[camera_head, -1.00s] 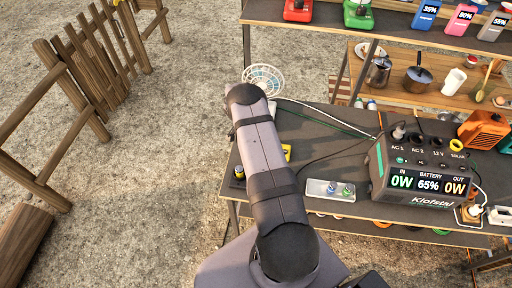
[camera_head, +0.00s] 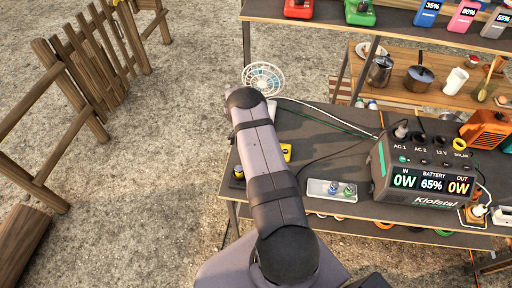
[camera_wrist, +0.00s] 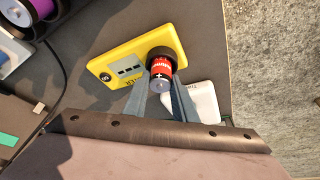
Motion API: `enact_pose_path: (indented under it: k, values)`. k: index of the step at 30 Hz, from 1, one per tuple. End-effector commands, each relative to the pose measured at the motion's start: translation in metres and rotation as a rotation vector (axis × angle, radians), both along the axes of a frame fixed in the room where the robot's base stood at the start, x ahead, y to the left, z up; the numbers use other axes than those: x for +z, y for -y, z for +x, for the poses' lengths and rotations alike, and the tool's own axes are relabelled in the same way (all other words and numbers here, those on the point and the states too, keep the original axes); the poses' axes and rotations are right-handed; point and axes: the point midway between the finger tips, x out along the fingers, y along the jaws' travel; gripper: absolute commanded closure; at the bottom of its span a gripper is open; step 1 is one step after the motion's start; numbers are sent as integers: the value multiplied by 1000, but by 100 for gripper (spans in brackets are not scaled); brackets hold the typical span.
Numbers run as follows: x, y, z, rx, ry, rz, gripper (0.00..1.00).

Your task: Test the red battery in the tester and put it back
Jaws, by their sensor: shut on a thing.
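The red battery (camera_wrist: 161,68) shows in the wrist view between the two fingers of my gripper (camera_wrist: 160,88), which is shut on it. One end of it points toward the camera. Its far end is at the black round socket of the yellow tester (camera_wrist: 118,55); I cannot tell how deep it sits. The tester has a grey display with dark marks. In the head view my arm hides the gripper and battery, and only a yellow edge of the tester (camera_head: 287,151) shows.
A white piece (camera_wrist: 203,103) lies right of the tester, near the table edge. In the head view, a metal tray (camera_head: 316,189) with blue and green items sits right of my arm. A power station (camera_head: 432,172) stands further right, with cables crossing the table.

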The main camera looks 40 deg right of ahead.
Motion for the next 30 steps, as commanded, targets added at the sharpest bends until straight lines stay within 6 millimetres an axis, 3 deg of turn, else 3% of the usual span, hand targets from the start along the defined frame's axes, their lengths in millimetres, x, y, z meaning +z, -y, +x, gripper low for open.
enact_pose_path:
  k: [9, 10, 12, 23, 30]
  values:
    - [-1, 0, 0, 0, 1, -1, 100]
    - [-1, 0, 0, 0, 1, -1, 70]
    - [-1, 0, 0, 0, 1, -1, 54]
    - [0, 0, 0, 0, 0, 0, 53]
    - [13, -6, 0, 1, 2, -1, 53]
